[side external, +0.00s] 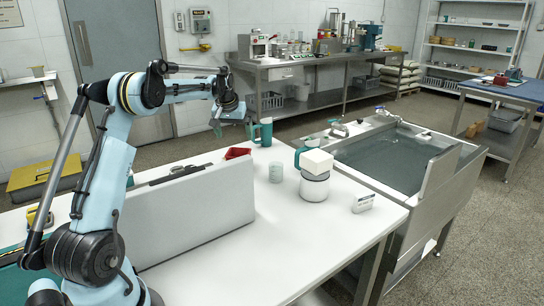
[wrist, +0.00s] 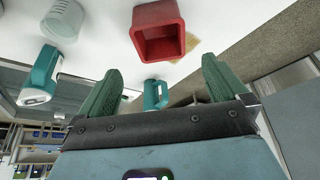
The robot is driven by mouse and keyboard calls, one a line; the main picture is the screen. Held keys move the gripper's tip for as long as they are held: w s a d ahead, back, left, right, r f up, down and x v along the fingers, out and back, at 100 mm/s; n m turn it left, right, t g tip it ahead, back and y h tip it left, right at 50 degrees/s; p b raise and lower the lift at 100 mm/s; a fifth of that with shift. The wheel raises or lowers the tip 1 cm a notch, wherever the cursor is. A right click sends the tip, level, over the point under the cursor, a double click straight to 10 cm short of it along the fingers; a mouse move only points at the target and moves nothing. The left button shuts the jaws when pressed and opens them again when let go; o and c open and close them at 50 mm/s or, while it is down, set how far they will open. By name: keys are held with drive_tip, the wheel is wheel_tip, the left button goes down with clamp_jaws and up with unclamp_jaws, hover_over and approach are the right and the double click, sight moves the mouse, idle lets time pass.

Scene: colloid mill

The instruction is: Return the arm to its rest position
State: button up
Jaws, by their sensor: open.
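Near my gripper stand a red box (side external: 238,153), a teal mug (side external: 262,133) and a pale cup (side external: 276,172). A grey upright panel (side external: 200,215) stands close to my arm. A sink (side external: 390,155) adjoins the table.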

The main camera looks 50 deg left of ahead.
drive_tip(key=s+d+r+m+t+h, duration=0.1)
drive_tip(key=d+r+m, duration=0.25)
drive_tip(key=d, duration=0.85)
drive_tip(key=s+d+r+m+t, duration=0.2)
drive_tip(key=d+r, duration=0.2)
drive_tip(key=d, duration=0.7)
drive_tip(key=s+d+f+m+h, duration=0.1)
drive_tip(key=s+d+f, duration=0.2)
drive_tip(key=s+d, duration=0.3)
drive_tip(key=s+d+f+m+t+h, duration=0.1)
drive_tip(key=s+d+f+m, duration=0.1)
drive_tip(key=s+d, duration=0.5)
drive_tip(key=shift+s+d+f, duration=0.15)
drive_tip(key=shift+d+f, duration=0.7)
drive_tip(key=shift+d, duration=0.25)
